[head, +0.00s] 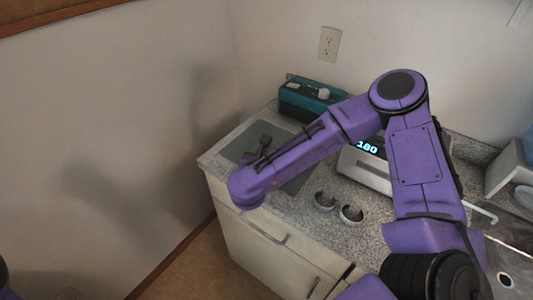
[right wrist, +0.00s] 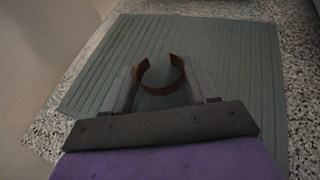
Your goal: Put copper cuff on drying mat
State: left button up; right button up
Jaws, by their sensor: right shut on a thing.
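The copper cuff (right wrist: 163,84) is a brown open ring in the right wrist view. My right gripper (right wrist: 160,82) is shut on it, one finger on each side. The cuff is over the grey-green ribbed drying mat (right wrist: 228,57); whether it touches the mat I cannot tell. In the head view the mat (head: 244,143) lies at the left end of the speckled counter, partly hidden by my purple right arm. My right gripper (head: 262,150) is partly hidden there, and the cuff is not visible. My left gripper is not in view.
Two silvery cuffs (head: 324,200) (head: 351,214) lie on the counter right of the mat. A teal box (head: 308,99) stands behind the mat, and a device with a lit display (head: 365,172) behind my forearm. A sink (head: 508,268) is at far right.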

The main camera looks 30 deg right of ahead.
jog(key=shift+f+b, duration=0.35)
jog(key=shift+b, duration=0.1)
jog(key=o, duration=1.1)
jog(key=shift+s+r, duration=0.1)
jog(key=shift+a, duration=0.1)
jog(key=shift+r+p, duration=0.1)
jog(key=shift+p, duration=0.25)
jog(key=shift+s+a+r, duration=0.1)
jog(key=shift+s+r, duration=0.05)
jog(key=shift+r, duration=0.05)
jog(key=b+v, duration=0.3)
jog(key=v, duration=0.8)
jog(key=shift+r, duration=0.1)
jog(key=shift+s+a+r, duration=0.1)
jog(key=shift+r, duration=0.05)
